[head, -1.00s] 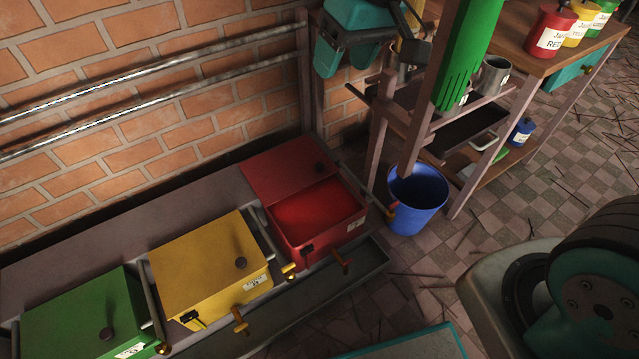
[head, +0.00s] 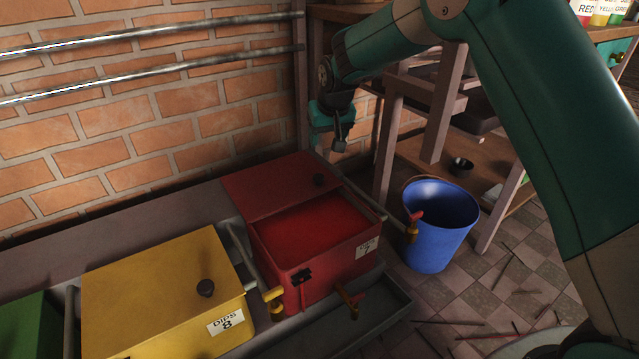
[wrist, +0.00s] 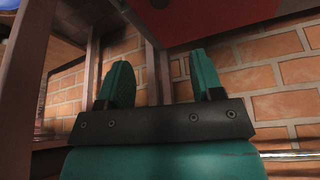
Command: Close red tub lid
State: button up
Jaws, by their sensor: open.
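The red tub (head: 318,285) stands on the bench with its front half uncovered, showing the red inside. Its red lid (head: 262,187) lies back over the rear part, with a dark knob (head: 319,180) near its right end. My gripper (head: 338,138) is in the air just above and behind the knob, by the wooden post, apart from the lid. In the wrist view my gripper (wrist: 160,78) has its two teal fingers spread with nothing between them.
A yellow tub (head: 150,290) with its lid on stands left of the red one, and a green tub (head: 22,325) beyond. Taps stick out in front. A blue bucket (head: 436,235) stands to the right by a wooden rack (head: 385,150). Metal rails (head: 150,80) run along the brick wall.

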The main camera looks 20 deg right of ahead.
aim_at(318, 176)
jog(key=b+x, duration=0.8)
jog(key=x, duration=0.8)
jog(key=shift+f+b, duration=0.3)
